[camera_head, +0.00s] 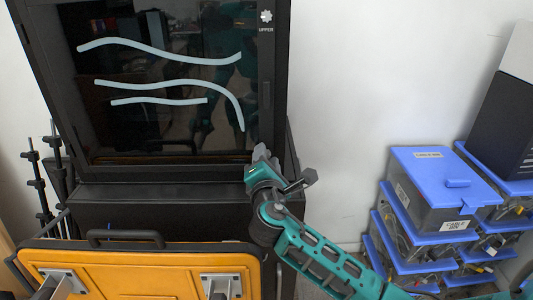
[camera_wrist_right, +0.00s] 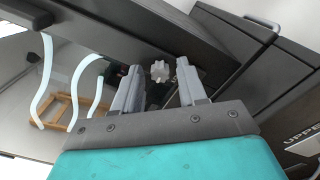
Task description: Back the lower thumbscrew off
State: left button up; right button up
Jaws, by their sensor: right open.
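The lower thumbscrew (camera_wrist_right: 160,72) is a small pale grey lobed knob on the dark frame of the case. In the right wrist view it shows between the two fingertips of my right gripper (camera_wrist_right: 157,72), with a gap on each side. In the head view my right gripper (camera_head: 260,157) is at the lower right corner of the case door (camera_head: 180,90) and hides the lower thumbscrew. The white upper thumbscrew (camera_head: 266,16) sits above the UPPER label at the top right of the frame. My left gripper is out of view.
The door has dark glass with pale curved strips. An orange panel (camera_head: 140,275) with a black handle (camera_head: 125,238) stands in front, below the case. Blue-lidded cable bins (camera_head: 440,190) are stacked at right. Black stands (camera_head: 40,185) are at left. The white wall between case and bins is clear.

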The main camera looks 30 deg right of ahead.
jog(key=v, duration=0.6)
dwell(0.5)
